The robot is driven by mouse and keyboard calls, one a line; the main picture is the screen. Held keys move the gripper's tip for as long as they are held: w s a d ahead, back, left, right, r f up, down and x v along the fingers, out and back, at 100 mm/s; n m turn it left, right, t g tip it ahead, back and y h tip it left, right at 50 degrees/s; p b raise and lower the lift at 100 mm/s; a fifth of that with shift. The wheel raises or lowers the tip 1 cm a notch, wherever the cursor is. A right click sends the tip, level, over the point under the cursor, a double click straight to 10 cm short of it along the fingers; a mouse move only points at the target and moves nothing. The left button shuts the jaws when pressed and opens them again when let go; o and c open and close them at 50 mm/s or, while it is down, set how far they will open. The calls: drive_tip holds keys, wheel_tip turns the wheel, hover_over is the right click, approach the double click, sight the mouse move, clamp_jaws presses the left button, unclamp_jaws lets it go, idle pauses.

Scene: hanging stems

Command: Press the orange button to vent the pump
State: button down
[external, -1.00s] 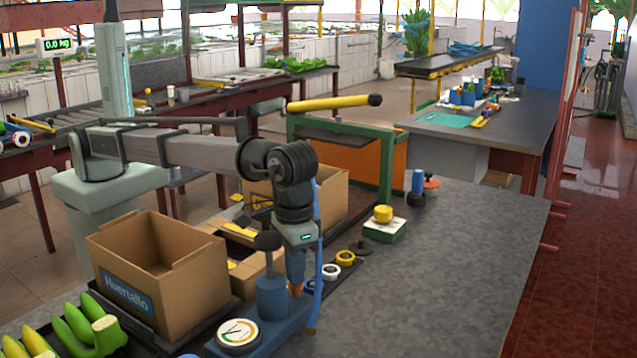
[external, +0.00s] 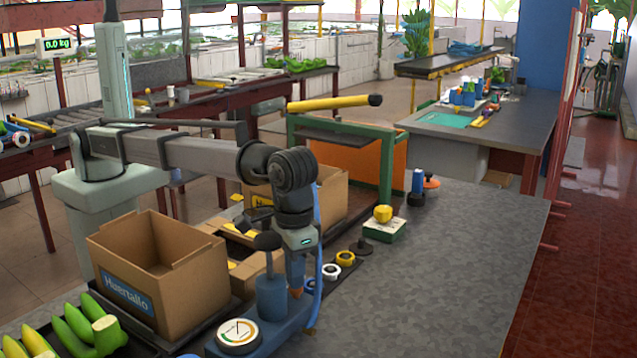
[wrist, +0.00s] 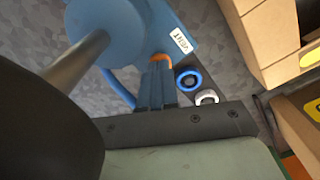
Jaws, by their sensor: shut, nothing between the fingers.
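The blue pump (external: 272,335) stands on the front part of the table, with a round white gauge (external: 238,332) and a dark-knobbed plunger on a blue cylinder (external: 271,297). The orange button (wrist: 161,57) shows at my fingertips in the wrist view, beside the white VENT label (wrist: 181,39). My gripper (external: 296,288) is shut and empty, pointing down beside the cylinder, with its tips at the button. Its blue fingers (wrist: 158,68) cover most of the button. I cannot tell whether they touch it or press it in.
An open cardboard box (external: 160,265) stands left of the pump. White and yellow rings (external: 345,258) lie behind it, and a yellow knob on a green-and-white block (external: 384,222) stands farther back. The grey table (external: 450,270) is clear to the right.

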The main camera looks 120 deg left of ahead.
idle(0.5)
wheel_tip(320, 180, up, 8)
idle(1.0)
drive_tip(key=shift+a, duration=0.15)
